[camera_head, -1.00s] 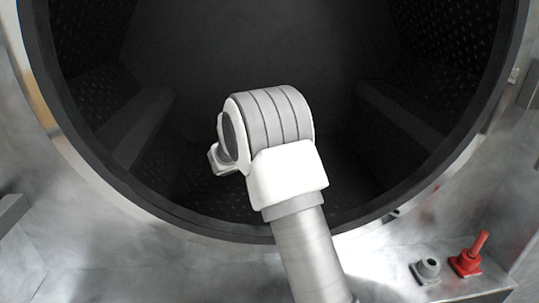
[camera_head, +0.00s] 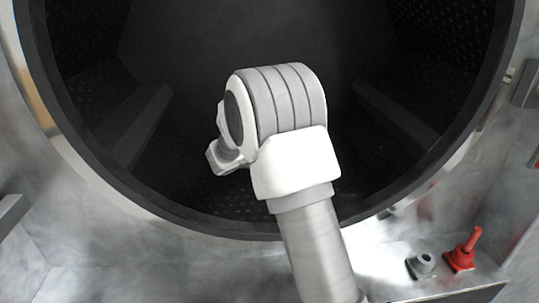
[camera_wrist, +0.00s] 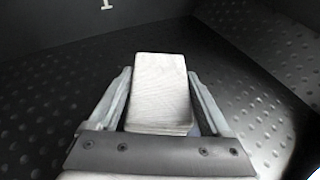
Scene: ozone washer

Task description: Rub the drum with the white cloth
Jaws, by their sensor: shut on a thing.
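The drum (camera_head: 190,40) is a large, dark, round cavity in the head view, with dimpled walls and raised ribs. My arm reaches into it, and the arm hides my gripper in that view. In the wrist view, my gripper (camera_wrist: 159,76) is shut on the white cloth (camera_wrist: 160,100), which looks like a pale, folded, block-like pad between the two grey fingers. The drum's dark dimpled surface (camera_wrist: 270,75) lies around and beyond the cloth. I cannot tell whether the cloth touches it.
The drum's dark round rim (camera_head: 95,190) surrounds my arm. A ledge at the lower right carries a red knob or lever (camera_head: 463,252) and a grey fitting (camera_head: 422,265). A raised rib (camera_head: 395,115) runs along the drum's right side. The drum's middle looks empty.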

